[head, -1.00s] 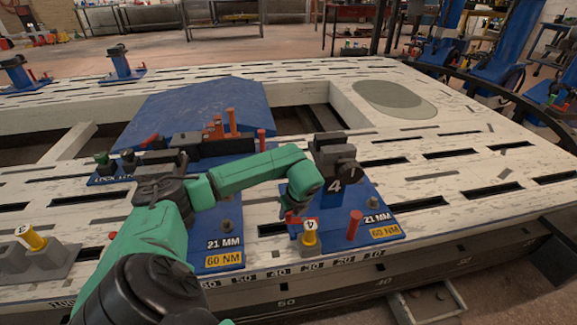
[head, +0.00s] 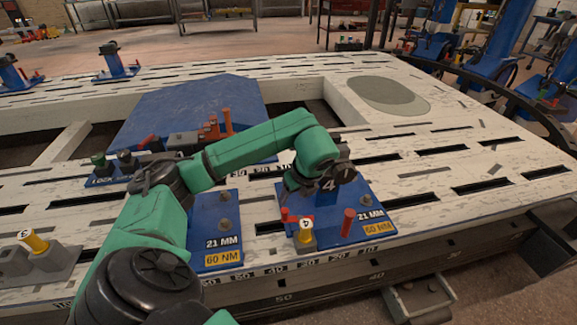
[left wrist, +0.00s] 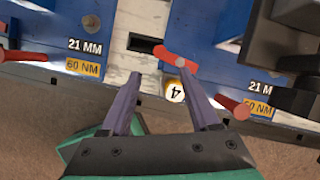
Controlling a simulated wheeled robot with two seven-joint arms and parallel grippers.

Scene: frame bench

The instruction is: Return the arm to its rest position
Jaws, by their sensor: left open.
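My left arm (head: 245,151) is green and reaches in from the left over the bench, bent down at the wrist. Its gripper is mostly hidden behind the arm in the head view. In the left wrist view the left gripper (left wrist: 161,74) has two purple fingers spread apart with nothing held between them. Past the fingertips are a red handle (left wrist: 176,59) and a yellow piece with a white top marked 4 (left wrist: 174,90).
A dark clamp block marked 4 (head: 341,172) stands on the right blue plate (head: 361,224), close to my wrist. A red peg (head: 347,222) stands in front. A grey holder (head: 46,262) with a yellow piece sits at left. The white bench (head: 440,150) is clear toward the right.

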